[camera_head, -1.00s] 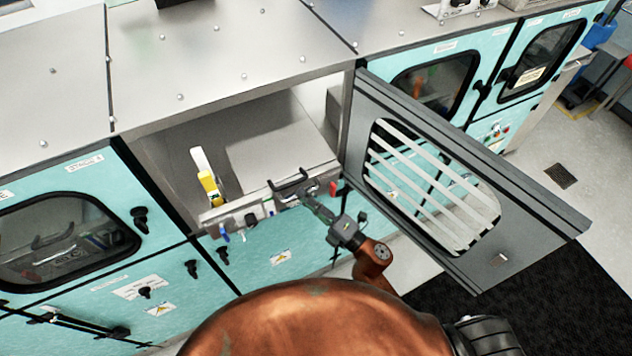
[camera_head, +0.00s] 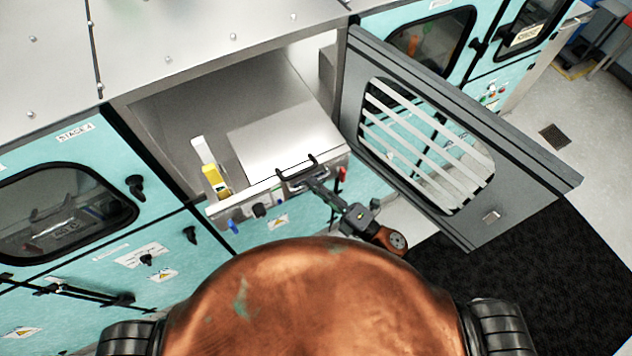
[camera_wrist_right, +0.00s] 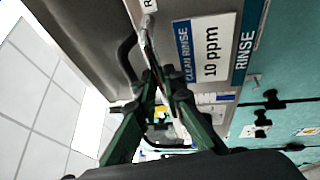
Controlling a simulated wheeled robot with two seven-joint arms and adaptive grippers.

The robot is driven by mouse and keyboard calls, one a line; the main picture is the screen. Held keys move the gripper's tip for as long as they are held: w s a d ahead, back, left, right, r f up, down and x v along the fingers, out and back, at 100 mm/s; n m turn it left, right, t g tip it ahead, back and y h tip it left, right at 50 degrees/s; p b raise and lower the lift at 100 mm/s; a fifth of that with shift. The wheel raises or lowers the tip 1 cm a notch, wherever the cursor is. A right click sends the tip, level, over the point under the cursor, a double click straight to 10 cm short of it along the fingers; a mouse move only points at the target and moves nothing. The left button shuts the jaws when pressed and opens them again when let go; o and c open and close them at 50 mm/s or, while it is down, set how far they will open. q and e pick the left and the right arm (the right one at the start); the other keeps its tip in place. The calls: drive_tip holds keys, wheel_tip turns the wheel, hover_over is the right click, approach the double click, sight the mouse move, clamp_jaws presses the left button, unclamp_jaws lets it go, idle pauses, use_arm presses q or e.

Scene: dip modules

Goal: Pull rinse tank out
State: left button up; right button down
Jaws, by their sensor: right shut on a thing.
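The rinse tank (camera_head: 255,112) is a grey metal box in the open bay of the teal machine. Its front stands slightly out of the bay, with a dark handle (camera_head: 287,176) on it. My right gripper (camera_head: 309,183) is at this handle and shut on it. In the right wrist view, the fingers (camera_wrist_right: 150,78) close at the dark handle (camera_wrist_right: 126,58), beside a "CLEAN RINSE 10 ppm" label (camera_wrist_right: 205,48). The fingers hide part of the handle. My left gripper is not in view.
A dark door (camera_head: 352,110) with a slatted window stands open right of the bay, close to my right arm. A yellow and white object (camera_head: 214,180) is at the tank's left. Closed teal cabinets flank the bay. A black mat (camera_head: 540,275) lies on the floor at right.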

drive_tip(key=shift+f, duration=0.15)
drive_tip(key=c, duration=2)
unclamp_jaws()
drive_tip(key=shift+s+d, duration=0.1)
drive_tip(key=v, duration=1.1)
drive_tip(key=shift+s+d, duration=0.3)
